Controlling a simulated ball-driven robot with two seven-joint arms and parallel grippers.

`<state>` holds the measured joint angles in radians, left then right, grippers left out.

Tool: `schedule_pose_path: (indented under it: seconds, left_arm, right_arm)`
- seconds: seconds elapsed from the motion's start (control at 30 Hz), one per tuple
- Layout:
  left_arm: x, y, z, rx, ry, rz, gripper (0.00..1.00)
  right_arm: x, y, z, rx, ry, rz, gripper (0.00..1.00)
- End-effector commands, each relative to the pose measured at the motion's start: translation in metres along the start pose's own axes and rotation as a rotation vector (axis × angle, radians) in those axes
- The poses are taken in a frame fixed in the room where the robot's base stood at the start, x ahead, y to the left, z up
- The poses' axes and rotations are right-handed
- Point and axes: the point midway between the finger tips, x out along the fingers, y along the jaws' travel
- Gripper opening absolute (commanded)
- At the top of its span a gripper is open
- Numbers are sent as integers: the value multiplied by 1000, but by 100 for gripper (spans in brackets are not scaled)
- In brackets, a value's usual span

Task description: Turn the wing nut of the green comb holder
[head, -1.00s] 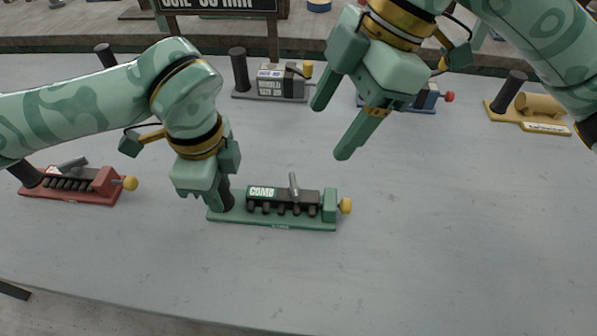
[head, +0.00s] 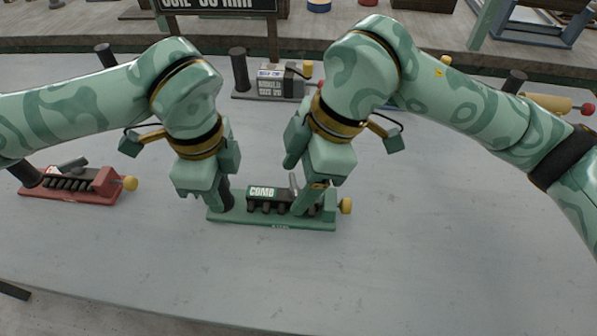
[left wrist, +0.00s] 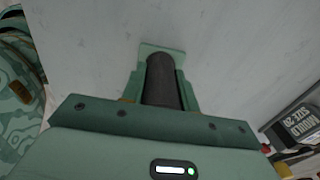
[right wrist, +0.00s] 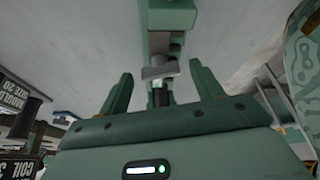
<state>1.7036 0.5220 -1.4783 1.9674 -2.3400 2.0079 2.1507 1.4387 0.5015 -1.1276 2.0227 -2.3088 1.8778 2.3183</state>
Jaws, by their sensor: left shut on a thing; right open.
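The green comb holder (head: 270,222) lies on the grey table, with a black post at its left end, a dark comb labelled COMB (head: 262,192) and a yellow knob (head: 346,205) at its right end. My left gripper (head: 207,193) is shut on the black post, which shows between its fingers in the left wrist view (left wrist: 163,82). The grey wing nut (head: 293,182) stands over the comb, partly hidden by my right gripper (head: 303,200). In the right wrist view the wing nut (right wrist: 160,70) lies between the open fingers, with gaps on both sides.
A red holder (head: 75,195) lies to the left. A grey holder (head: 280,88) stands behind, and a yellow one (head: 545,103) is at the back right, partly behind my right arm. The table (head: 430,240) is clear in front and to the right.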

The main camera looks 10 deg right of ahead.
Motion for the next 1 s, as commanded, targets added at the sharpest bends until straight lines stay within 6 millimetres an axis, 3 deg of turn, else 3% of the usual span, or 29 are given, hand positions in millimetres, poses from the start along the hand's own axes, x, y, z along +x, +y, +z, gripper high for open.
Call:
schedule_pose_path:
  seconds: [0.17,0.3,0.33,0.67,1.0]
  left_arm:
    - [-1,0,0,0,0,-1,0]
    - [-1,0,0,0,0,-1,0]
    - [-1,0,0,0,1,-1,0]
    - [-1,0,0,1,0,-1,0]
    - [0,0,0,1,0,0,0]
  right_arm:
    - [0,0,0,0,0,0,63]
    - [0,0,0,0,0,0,24]
    - [0,0,0,0,0,0,21]
    - [-1,1,0,-30,-1,-10,21]
    - [-1,3,0,-224,-3,-90,21]
